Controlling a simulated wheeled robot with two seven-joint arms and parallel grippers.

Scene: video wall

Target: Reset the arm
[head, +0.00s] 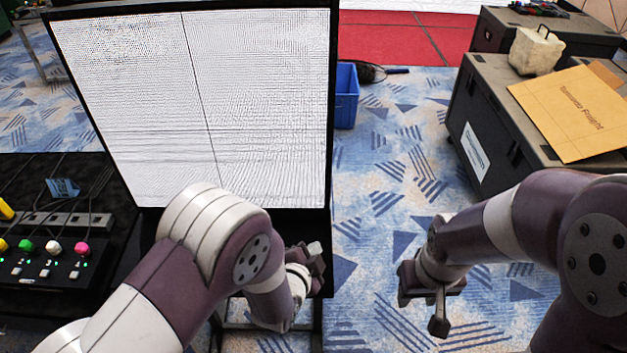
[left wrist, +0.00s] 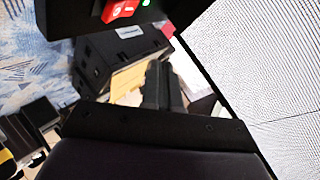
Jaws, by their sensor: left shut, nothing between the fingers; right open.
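My left arm reaches in front of the video wall (head: 190,110). My left gripper (head: 314,262) is by the wall's lower right corner, partly hidden by its own wrist. In the left wrist view its fingers (left wrist: 162,88) are together with nothing between them, and the video wall (left wrist: 262,65) fills the right side. My right gripper (head: 424,297) hangs open and empty above the carpet, between the wall and the dark cases. I cannot tell whether the left gripper touches the wall's frame.
A control box with coloured buttons (head: 45,262) stands at the left. A blue bin (head: 346,95) stands behind the wall's right edge. Dark cases (head: 500,125) at the right carry a cardboard sheet (head: 572,112) and a pale bag (head: 536,50). A red switch (left wrist: 118,10) shows close up.

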